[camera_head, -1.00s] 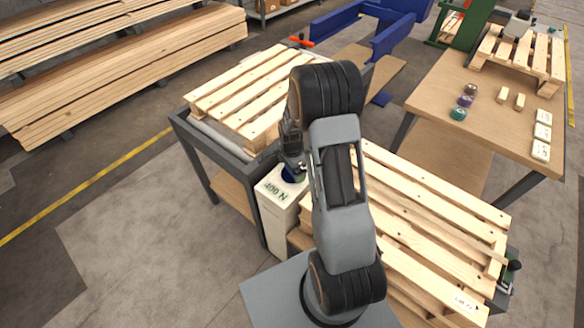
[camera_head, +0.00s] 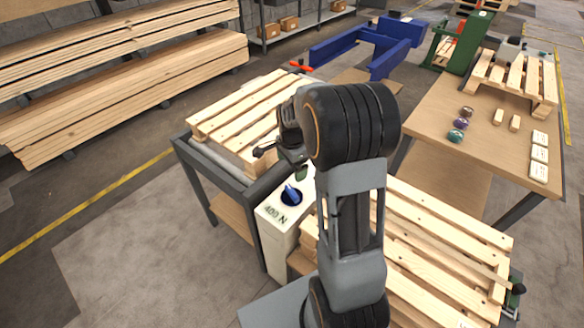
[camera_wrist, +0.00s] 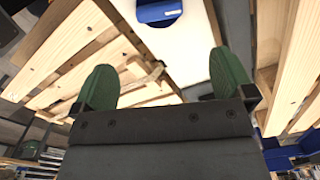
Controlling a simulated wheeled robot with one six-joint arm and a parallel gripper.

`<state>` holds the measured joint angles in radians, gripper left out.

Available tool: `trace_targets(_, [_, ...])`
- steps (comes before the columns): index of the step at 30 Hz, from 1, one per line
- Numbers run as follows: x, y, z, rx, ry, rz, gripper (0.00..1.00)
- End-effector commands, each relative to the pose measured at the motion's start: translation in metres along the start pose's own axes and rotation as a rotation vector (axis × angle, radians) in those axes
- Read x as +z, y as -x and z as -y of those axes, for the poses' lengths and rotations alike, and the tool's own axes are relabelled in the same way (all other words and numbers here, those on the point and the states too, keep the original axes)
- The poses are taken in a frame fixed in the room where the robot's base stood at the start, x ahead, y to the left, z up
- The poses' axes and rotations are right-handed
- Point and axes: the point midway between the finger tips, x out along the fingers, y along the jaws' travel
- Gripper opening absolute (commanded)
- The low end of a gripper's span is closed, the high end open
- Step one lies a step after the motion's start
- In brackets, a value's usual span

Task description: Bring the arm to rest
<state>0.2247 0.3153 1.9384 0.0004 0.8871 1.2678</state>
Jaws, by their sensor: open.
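My gripper (camera_head: 283,163) hangs above a white box (camera_head: 276,234) marked "400 N", near its blue knob (camera_head: 291,194). In the wrist view my gripper (camera_wrist: 165,80) has its two green fingers wide apart with nothing between them. The knob (camera_wrist: 158,12) lies beyond the fingertips there, apart from them, and the top edge cuts it off. My arm is bent, its big black joint raised in the middle of the head view and hiding part of the pallets behind.
A pallet (camera_head: 240,112) lies on a grey-framed table at left, close to my gripper. More pallet wood (camera_head: 450,255) is stacked at right. A wooden workbench (camera_head: 450,90) holds small knobs, blocks and cards. Open floor (camera_head: 120,240) lies at left.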

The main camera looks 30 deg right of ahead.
Motion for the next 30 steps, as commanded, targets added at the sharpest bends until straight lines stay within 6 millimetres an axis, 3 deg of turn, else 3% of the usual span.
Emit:
trace_targets(17, [0.000,0.000,0.000,-0.001,0.048,0.000,1.00])
trace_targets(20, [0.001,-0.002,-0.002,0.005,0.168,0.002,1.00])
trace_targets(24, [0.009,-0.008,-0.025,0.041,0.440,0.025,1.00])
trace_targets(30, [0.043,0.041,-0.074,-0.003,0.962,0.001,1.00])
